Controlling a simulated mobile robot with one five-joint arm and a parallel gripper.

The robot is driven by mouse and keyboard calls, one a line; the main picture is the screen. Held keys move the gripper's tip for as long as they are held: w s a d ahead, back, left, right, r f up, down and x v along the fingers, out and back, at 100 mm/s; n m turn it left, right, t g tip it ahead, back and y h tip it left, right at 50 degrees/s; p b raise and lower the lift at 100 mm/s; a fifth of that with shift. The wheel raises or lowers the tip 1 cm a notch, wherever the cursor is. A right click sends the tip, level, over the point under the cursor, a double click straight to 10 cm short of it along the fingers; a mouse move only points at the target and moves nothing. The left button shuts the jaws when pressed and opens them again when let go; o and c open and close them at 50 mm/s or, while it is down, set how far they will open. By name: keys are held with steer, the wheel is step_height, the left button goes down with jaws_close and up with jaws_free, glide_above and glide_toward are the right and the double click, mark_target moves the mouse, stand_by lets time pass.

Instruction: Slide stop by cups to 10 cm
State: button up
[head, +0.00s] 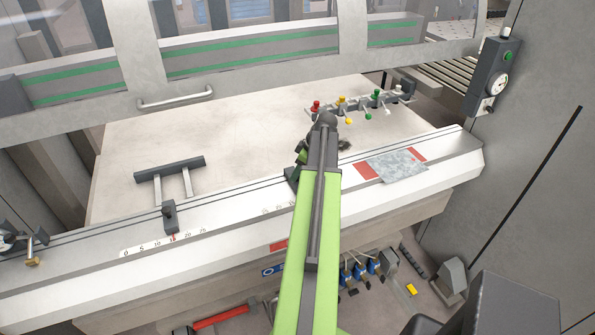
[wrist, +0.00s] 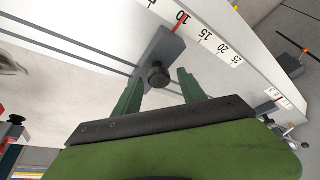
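The stop nearer the blue-and-black cups (head: 361,270) is a dark grey block (wrist: 166,48) with a round black knob (wrist: 158,75), seen in the wrist view. Its red pointer lies at about the 10 mark of the printed scale (wrist: 213,42); the exact reading is hard to tell. My gripper (wrist: 158,74) is open. Its green fingers stand on either side of the knob, with visible gaps. In the head view my arm hides most of this stop and the gripper; part of the second scale (head: 278,209) shows left of the arm.
Another stop (head: 170,217) with a two-pronged bar (head: 169,168) sits on the left scale. A metal sheet (head: 397,166) lies right of my arm. Coloured levers (head: 376,96) stand behind. A red-handled tool (head: 222,317) lies below the beam. The table middle is clear.

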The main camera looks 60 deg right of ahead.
steer(key=p+v, duration=1.6)
steer(key=v, duration=0.1)
steer(key=shift+r, duration=0.2)
steer(key=shift+s, duration=0.1)
